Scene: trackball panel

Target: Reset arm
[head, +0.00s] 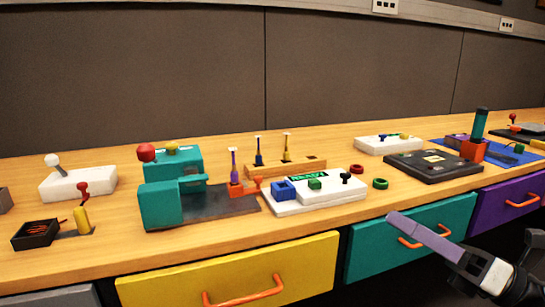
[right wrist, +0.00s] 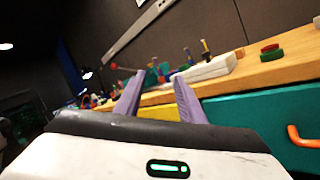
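My right gripper (head: 390,216) is at the lower right of the head view, in front of the teal drawer (head: 410,240) and clear of the bench objects. In the right wrist view its two purple fingers (right wrist: 158,76) stand apart with nothing between them, so it is open and empty. My left gripper is not in view. A flat black panel (head: 433,180) lies on the bench at the right; I cannot tell whether it is the trackball panel.
The wooden bench (head: 330,225) carries a teal machine (head: 160,205), a white board (head: 335,195) with coloured blocks, and a green ring (head: 380,183). The yellow drawer (head: 180,285) and purple drawer (head: 490,207) have protruding orange handles. Space in front of the drawers looks free.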

